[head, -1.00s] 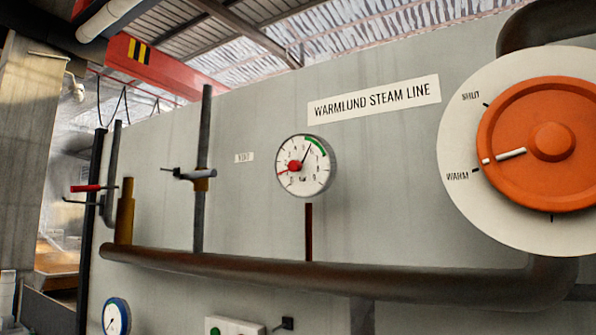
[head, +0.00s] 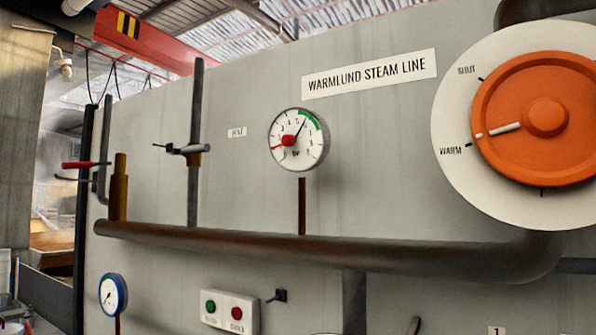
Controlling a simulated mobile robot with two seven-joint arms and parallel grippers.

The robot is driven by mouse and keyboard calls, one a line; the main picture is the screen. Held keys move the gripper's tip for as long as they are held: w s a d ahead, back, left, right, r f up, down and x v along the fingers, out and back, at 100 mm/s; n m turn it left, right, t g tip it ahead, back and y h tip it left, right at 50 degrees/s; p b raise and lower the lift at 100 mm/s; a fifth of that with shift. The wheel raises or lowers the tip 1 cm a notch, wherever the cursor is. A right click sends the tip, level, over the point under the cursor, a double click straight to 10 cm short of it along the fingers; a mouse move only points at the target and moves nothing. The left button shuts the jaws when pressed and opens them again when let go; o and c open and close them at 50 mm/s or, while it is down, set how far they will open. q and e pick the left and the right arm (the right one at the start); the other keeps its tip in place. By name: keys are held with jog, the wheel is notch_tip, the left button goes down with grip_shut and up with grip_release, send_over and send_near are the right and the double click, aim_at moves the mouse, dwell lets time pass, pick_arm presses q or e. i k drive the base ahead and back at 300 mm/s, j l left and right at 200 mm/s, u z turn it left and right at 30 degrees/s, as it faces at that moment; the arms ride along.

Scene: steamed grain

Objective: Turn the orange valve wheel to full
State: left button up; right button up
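The orange valve wheel (head: 580,130) is at the right edge of the head view, partly cut off by the frame. It sits on a pale round dial plate (head: 455,115) marked SHUT at the upper left and WARM at the lower left. The white pointer line (head: 500,130) on the wheel points left and slightly down, close to the WARM tick. A third tick shows at the bottom of the plate; its label is not readable. Neither gripper is in view.
A brown pipe (head: 300,248) runs across the panel (head: 400,190). Below are a blue-rimmed gauge (head: 112,295), a button box (head: 230,311) and a small black switch (head: 280,295). Valve levers (head: 188,148) stand at left.

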aim_at(533, 118)
jog(key=l+z, duration=0.25)
jog(key=l, duration=0.5)
jog(key=i+l+z, duration=0.1)
jog(key=l+z, duration=0.15)
jog(key=l, duration=0.45)
